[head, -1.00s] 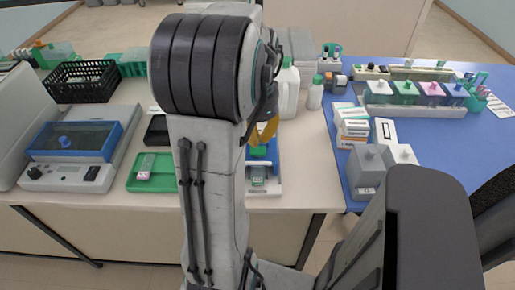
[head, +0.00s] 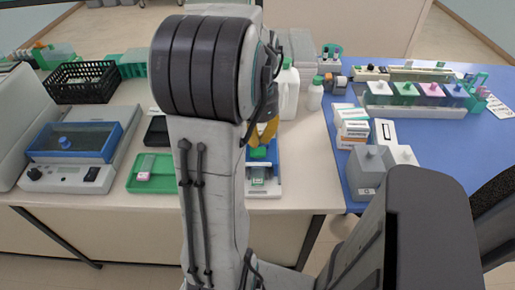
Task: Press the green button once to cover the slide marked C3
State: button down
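The blue-and-white device (head: 276,170) stands near the front edge of the bench, partly behind my arm. The green button (head: 258,153) shows on it just right of my arm. A slide with a green-tinted area (head: 258,181) lies in the front part of the device; its marking is too small to read. My gripper (head: 264,132) shows only as a yellow piece beside my arm, just above the green button in the picture. The rest of it is hidden behind my arm. I cannot tell whether it touches the button or how its fingers stand.
A green tray (head: 134,184) with a pink-ended slide and a blue-lidded device (head: 35,170) stand to the left. White bottles (head: 289,92) stand behind. Boxes (head: 351,130), grey containers (head: 369,168) and a staining jar row (head: 416,111) occupy the blue mat (head: 485,150) at right.

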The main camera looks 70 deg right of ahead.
aim_at(258, 151)
jog(key=shift+f+b, duration=1.35)
jog(key=shift+f, duration=0.3)
dwell(1.3)
jog(key=shift+r, duration=0.1)
jog(key=shift+r+p, duration=3.15)
jog(key=shift+r, duration=0.3)
